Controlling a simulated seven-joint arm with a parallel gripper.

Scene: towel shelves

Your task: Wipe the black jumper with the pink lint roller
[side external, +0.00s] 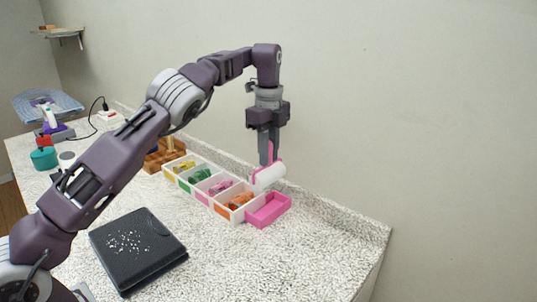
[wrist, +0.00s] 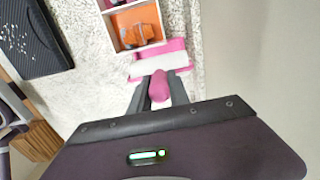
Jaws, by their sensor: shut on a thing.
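The pink lint roller (side external: 268,176) has a white roll and a pink handle, and my gripper (side external: 269,150) is shut on the handle. The roll hangs just above the pink tray (side external: 275,213) in the side view; I cannot tell if they touch. In the wrist view, the pink handle end (wrist: 158,88) is between my gripper's fingers (wrist: 158,92), with the white roll (wrist: 160,65) beyond it. The black jumper (side external: 138,247) lies folded flat on the counter, with white specks of lint on top. Its corner also shows in the wrist view (wrist: 45,50).
A row of white bins (side external: 210,188) with coloured rolled items stands along the wall, left of the pink tray. A brown wooden rack (side external: 165,153), a teal pot (side external: 44,158) and an iron (side external: 50,120) are further back. The counter (side external: 240,265) right of the jumper is clear.

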